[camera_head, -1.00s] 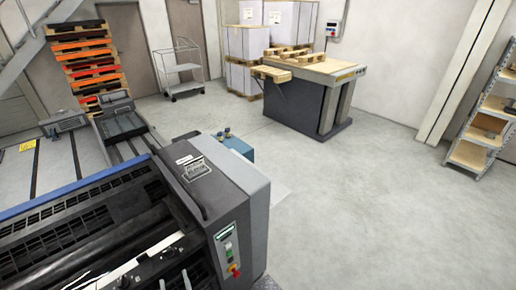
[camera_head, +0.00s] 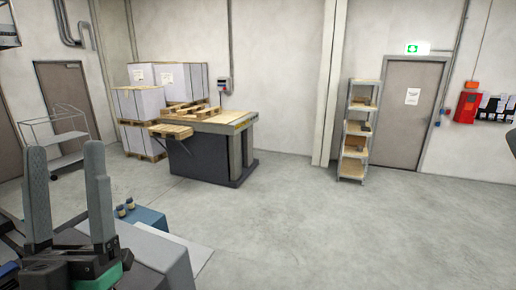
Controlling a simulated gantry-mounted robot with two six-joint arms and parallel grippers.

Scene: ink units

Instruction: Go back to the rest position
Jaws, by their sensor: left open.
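My left gripper (camera_head: 67,170) stands at the lower left of the head view. Its two grey fingers point up and are spread apart, with nothing between them. It is in front of the grey printing machine (camera_head: 165,258), of which only a part shows at the lower left. My right gripper is not in view. A dark shape is cut off at the right edge, and I cannot tell what it is.
Two small jars (camera_head: 125,207) stand on a blue box (camera_head: 150,219) beyond the machine. A shelf rack (camera_head: 356,135) stands by a door (camera_head: 408,115). The floor (camera_head: 330,235) at centre and right is clear.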

